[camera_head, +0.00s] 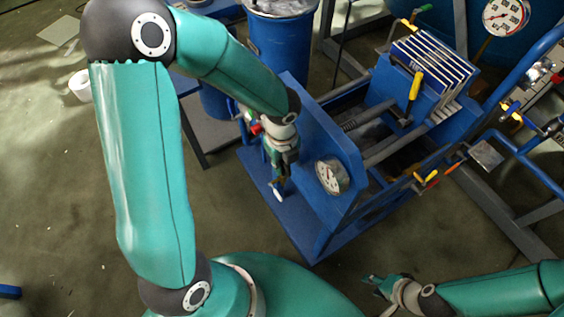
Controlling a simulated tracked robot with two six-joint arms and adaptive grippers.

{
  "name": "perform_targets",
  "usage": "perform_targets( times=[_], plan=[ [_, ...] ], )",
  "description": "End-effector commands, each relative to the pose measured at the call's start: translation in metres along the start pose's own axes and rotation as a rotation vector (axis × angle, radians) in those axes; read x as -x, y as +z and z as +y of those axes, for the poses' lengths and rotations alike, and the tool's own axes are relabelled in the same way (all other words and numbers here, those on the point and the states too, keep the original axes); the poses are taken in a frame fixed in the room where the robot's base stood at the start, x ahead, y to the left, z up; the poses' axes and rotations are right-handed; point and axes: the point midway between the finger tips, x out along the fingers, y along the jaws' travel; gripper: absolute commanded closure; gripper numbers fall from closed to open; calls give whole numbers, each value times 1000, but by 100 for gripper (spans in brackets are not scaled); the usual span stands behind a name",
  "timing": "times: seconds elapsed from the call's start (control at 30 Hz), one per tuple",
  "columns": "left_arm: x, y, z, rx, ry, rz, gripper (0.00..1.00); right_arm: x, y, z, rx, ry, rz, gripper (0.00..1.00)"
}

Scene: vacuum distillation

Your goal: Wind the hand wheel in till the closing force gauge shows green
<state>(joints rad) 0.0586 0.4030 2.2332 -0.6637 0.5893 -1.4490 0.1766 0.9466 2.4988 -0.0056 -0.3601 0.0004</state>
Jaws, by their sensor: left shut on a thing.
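The gauge (332,176), a round white dial, sits on the front end plate of the blue press (298,112). Its needle and any green zone are too small to read. My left gripper (279,182) points down in front of this plate, left of the gauge, and is shut on a part it largely covers. That part looks to be the hand wheel's grip; a small pale end (279,195) shows below the fingers. The rest of the wheel is hidden or cannot be made out. My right gripper (374,284) is open and empty at the lower right, over the floor.
A blue drum (282,48) stands behind the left arm. A stack of pale plates (434,62) and yellow-handled levers (415,86) are on the press. Blue pipes and another gauge (505,16) are at the right.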

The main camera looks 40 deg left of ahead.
Motion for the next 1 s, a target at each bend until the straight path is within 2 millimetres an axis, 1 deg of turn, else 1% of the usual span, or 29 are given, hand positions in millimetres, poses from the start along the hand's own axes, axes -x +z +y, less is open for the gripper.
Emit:
perform_targets(
  times=[0.17,0.3,0.43,0.53,0.8,0.83,0.97,1.0],
  plan=[
    [-2,0,-1,-1,-1,-8,100,-4,0,1,0,0,0,60],
    [-6,-2,-1,-7,0,-57,100,-21,0,8,0,0,0,60],
    [-5,-2,-1,-6,-1,-114,100,-34,0,12,0,0,0,60],
    [-3,-2,-1,-3,-2,-137,100,-36,0,13,0,0,0,60],
    [-1,-2,0,0,-1,-139,100,-34,0,12,0,0,0,60],
    [-1,-2,0,0,-1,-139,82,-34,0,12,0,0,0,60],
    [-1,-2,0,0,-1,-139,61,-34,0,12,0,0,0,60],
    [-1,-2,0,0,-1,-139,60,-34,0,12,0,0,0,60]
  ],
)
